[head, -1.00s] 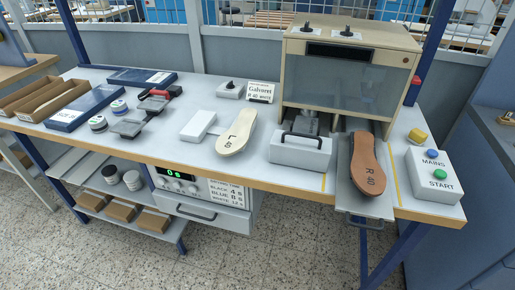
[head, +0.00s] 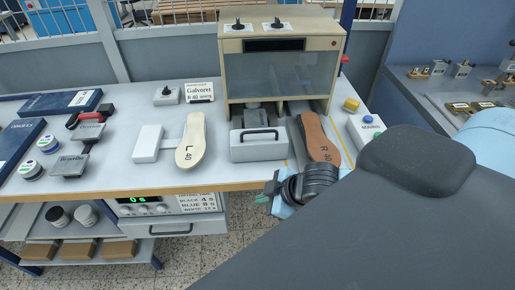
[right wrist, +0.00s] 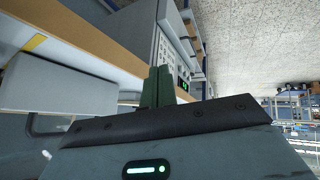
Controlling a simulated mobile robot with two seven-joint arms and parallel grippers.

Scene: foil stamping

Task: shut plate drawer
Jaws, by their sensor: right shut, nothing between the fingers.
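My left gripper is not in view.
A brown insole marked R 40 (head: 318,138) lies right of the drawer, close to my arm. A cream insole marked L 40 (head: 191,142) lies left of it. Below the bench, a control unit's lower drawer (head: 205,225) has its own handle. A yellow knob (head: 351,104) stands at right.

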